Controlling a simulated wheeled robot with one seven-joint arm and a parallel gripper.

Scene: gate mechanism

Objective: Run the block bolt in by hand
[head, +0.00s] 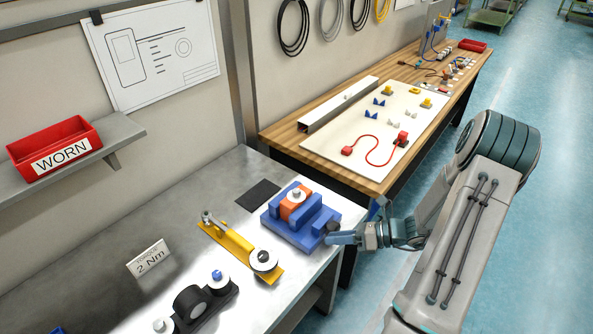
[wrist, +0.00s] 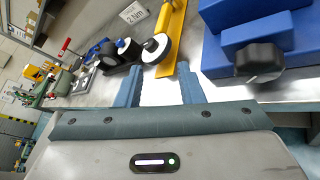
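A blue fixture (head: 307,230) sits at the right end of the grey bench and holds an orange block (head: 291,211). A pale round bolt head (head: 297,193) stands on top of the block. A black knob (head: 333,226) is on the fixture's near right side. It also shows large in the wrist view (wrist: 260,60), to the right of my fingers. My gripper (head: 332,239) is beside the knob, at the bench edge. In the wrist view its two blue fingers (wrist: 160,88) are apart with nothing between them. The orange block and bolt are out of the wrist view.
A yellow tool (head: 232,242) with a white disc lies left of the fixture. A black stand with rollers (head: 190,301) is nearer. A "2 Nm" sign (head: 149,258), a dark mat (head: 258,195) and a red WORN bin (head: 54,148) are around. A wooden table (head: 290,131) stands behind.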

